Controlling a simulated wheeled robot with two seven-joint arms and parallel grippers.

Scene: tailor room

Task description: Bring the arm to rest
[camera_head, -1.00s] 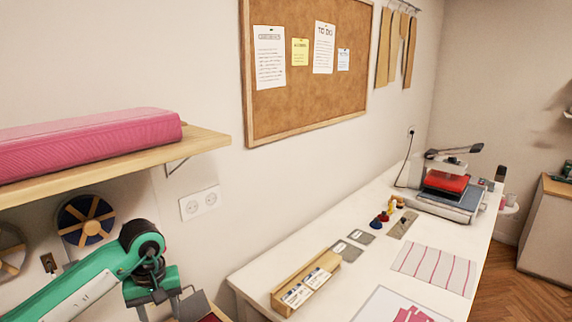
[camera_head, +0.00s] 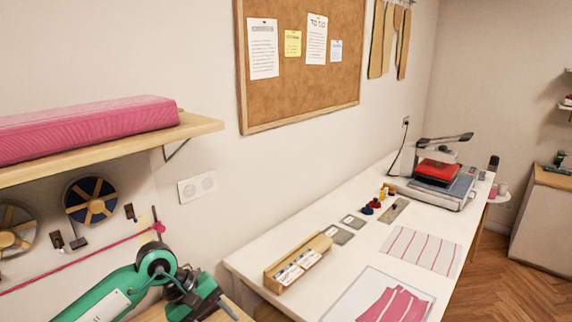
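My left arm, green with black joints, comes in from the bottom left in the head view. Its wrist and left gripper (camera_head: 226,308) are at the bottom edge, to the left of the white worktable (camera_head: 340,256). The gripper points down and to the right. Its fingers are too small and partly cut off, so I cannot tell whether they are apart, and I see nothing held. My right arm and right gripper are not in view.
A wooden shelf (camera_head: 203,126) with a pink roll (camera_head: 85,130) hangs above my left arm. Spools (camera_head: 90,201) and a pink ribbon (camera_head: 85,258) are on the wall below. The table carries a wooden card holder (camera_head: 298,258), pink fabric pieces (camera_head: 395,306) and a heat press (camera_head: 437,180).

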